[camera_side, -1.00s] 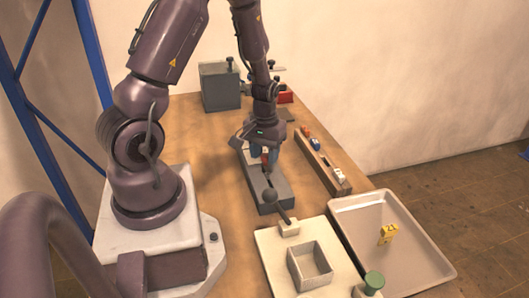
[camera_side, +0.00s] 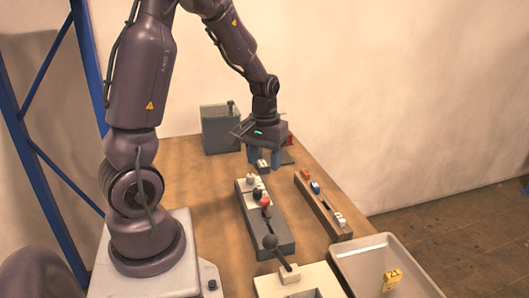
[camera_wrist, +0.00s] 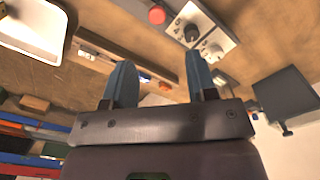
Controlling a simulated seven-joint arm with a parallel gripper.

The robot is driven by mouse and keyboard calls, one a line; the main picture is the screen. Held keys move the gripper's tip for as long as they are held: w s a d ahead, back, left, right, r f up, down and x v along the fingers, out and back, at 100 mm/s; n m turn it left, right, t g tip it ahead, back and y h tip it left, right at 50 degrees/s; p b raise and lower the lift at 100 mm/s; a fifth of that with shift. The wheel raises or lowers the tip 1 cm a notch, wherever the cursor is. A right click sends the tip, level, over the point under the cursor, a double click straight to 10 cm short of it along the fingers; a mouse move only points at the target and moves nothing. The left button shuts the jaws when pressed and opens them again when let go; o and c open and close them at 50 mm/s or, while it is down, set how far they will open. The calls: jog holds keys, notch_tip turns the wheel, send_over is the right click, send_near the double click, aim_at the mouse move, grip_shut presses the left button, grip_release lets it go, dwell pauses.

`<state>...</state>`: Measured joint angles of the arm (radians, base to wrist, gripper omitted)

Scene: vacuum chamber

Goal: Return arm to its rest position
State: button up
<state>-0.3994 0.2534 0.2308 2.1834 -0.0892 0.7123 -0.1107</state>
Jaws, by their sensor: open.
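My gripper (camera_side: 265,160) is open and empty, with its two blue fingers pointing down. It hangs above the table, behind the far end of the grey block with knobs and a lever (camera_side: 278,237). It is clear of that block's red knob (camera_side: 265,201). In the wrist view, the two fingers of my gripper (camera_wrist: 158,65) are spread with nothing between them. The red knob (camera_wrist: 157,14) and a white panel with a black knob (camera_wrist: 202,32) show beyond the fingers.
A grey box (camera_side: 220,130) stands at the back of the table. A wooden rail with small parts (camera_side: 325,210) lies right of the block. A light tray (camera_side: 370,247) at the front right holds a yellow numbered tag (camera_side: 392,280). The wooden tabletop (camera_side: 205,185) left of the block is clear.

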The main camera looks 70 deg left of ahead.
jog(key=shift+r, duration=0.8)
jog(key=shift+s, duration=0.1)
jog(key=s+d+r+m+t, duration=0.2)
jog(key=s+d+r+m, duration=0.1)
jog(key=d+r, duration=0.4)
jog(key=s+d+r+m+t, duration=0.3)
jog(key=d+r+m, duration=0.3)
jog(key=d, duration=0.5)
jog(key=shift+r+t, duration=0.3)
jog(key=shift+r, duration=0.25)
jog(key=shift+o, duration=0.2)
jog(key=shift+s, duration=0.1)
